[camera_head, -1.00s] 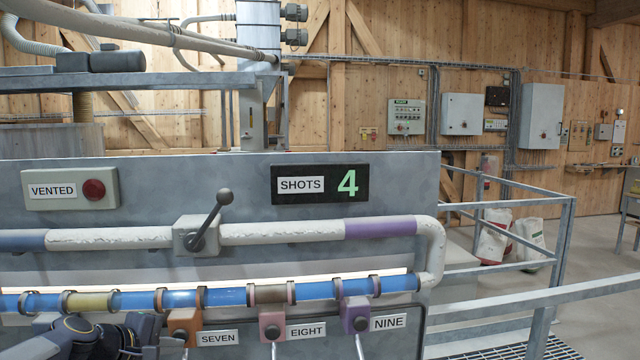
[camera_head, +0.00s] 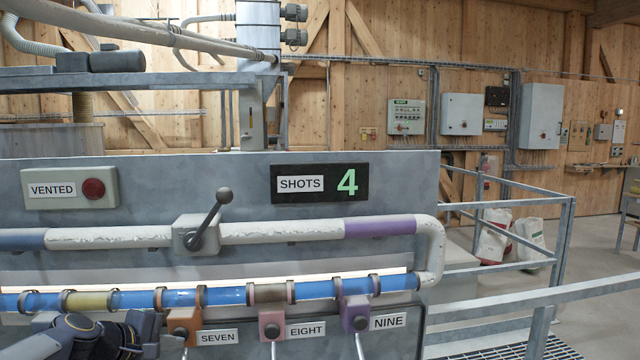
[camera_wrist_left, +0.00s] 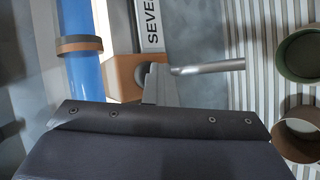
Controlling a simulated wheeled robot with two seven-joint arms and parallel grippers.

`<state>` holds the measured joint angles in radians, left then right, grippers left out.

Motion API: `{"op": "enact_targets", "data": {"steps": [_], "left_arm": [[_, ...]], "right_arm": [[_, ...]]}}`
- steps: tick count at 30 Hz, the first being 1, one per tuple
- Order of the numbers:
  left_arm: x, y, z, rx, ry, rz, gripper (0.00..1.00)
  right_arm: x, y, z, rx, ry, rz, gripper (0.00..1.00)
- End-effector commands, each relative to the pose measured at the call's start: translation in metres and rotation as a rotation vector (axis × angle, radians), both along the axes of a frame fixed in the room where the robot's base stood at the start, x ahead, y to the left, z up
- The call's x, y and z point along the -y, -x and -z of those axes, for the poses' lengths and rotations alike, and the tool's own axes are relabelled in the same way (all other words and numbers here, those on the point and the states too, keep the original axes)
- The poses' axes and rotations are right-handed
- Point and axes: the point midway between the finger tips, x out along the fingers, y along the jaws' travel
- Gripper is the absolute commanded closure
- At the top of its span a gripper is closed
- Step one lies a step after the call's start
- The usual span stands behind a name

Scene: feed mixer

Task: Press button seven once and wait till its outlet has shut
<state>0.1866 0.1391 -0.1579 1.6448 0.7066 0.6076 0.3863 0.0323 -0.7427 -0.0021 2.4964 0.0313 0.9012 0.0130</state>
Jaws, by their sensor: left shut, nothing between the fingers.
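Button seven is a dark round knob on an orange box (camera_head: 185,322), beside the "SEVEN" label (camera_head: 217,338). The orange box also shows in the left wrist view (camera_wrist_left: 122,76), with a metal rod (camera_wrist_left: 208,67) sticking out to the right. My left gripper (camera_head: 152,332) is shut and empty, just left of the orange box in the head view. In the left wrist view its fingertips (camera_wrist_left: 156,80) are right at the knob and partly cover it; I cannot tell whether they touch or press it. Seven's outlet cannot be made out clearly. My right gripper is out of view.
A blue-filled clear pipe (camera_head: 225,296) runs above the boxes. Purplish boxes eight (camera_head: 272,324) and nine (camera_head: 355,314) stand to the right. The shots display (camera_head: 320,184) reads 4. A lever (camera_head: 207,220) sticks out above. Green (camera_wrist_left: 300,54) and brown (camera_wrist_left: 297,135) round openings show in the wrist view.

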Motion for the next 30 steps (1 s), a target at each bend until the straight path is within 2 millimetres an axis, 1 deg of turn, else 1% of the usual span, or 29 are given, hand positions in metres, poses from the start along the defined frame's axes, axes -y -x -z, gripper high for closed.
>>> {"op": "enact_targets", "data": {"steps": [6, 21, 25, 30], "left_arm": [[0.000, 0.002, 0.000, 0.001, -0.001, -0.003, 1.00], [0.012, 0.050, 0.000, -0.001, 0.000, 0.000, 1.00], [0.014, 0.057, 0.001, -0.002, 0.000, 0.001, 1.00], [0.014, 0.059, 0.001, -0.002, 0.000, 0.001, 1.00]], "right_arm": [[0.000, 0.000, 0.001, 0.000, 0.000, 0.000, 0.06], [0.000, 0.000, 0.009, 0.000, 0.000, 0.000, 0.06], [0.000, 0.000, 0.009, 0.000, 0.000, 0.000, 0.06], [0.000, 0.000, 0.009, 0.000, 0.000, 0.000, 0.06]]}}
